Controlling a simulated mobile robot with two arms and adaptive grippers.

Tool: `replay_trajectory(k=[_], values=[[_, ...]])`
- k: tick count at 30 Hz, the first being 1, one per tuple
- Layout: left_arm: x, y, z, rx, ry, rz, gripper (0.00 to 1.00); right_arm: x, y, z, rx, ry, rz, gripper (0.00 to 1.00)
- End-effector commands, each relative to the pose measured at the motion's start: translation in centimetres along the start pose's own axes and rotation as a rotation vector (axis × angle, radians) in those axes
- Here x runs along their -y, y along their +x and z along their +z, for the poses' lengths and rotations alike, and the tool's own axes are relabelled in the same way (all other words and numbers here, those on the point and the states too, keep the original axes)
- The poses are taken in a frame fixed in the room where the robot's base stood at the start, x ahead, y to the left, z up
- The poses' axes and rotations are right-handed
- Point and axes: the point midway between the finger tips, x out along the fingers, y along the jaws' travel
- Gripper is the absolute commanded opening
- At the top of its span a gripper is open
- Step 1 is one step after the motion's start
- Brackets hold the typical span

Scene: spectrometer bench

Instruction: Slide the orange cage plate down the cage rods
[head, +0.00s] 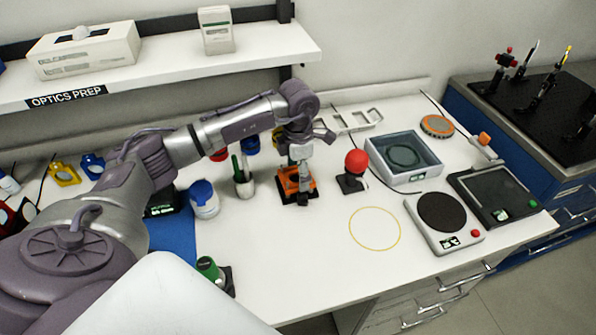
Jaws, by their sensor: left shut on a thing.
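The orange cage plate (289,183) is on the bench near the middle of the head view, low over a dark base (290,203). My left gripper (304,170) comes down from above and is shut on the orange cage plate. The gripper and wrist cover much of the plate, and the cage rods cannot be made out clearly behind them. Whether the plate touches the base cannot be told. My right gripper is not in view.
A cup with green-handled tools (243,186) and a blue-lidded jar (204,200) stand left of the plate. A red ball on a black stand (356,162) is close on the right. A yellow ring outline (374,229) marks clear bench in front. A shelf (180,65) overhangs behind.

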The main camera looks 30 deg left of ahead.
Motion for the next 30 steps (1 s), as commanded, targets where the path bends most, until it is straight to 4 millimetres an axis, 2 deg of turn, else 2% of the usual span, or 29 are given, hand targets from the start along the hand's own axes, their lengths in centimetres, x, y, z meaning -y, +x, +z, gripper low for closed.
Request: replay_trajectory(k=[30], values=[[0.0,-3.7,0.0,0.000,-0.001,0.001,0.44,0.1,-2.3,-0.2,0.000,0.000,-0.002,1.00]])
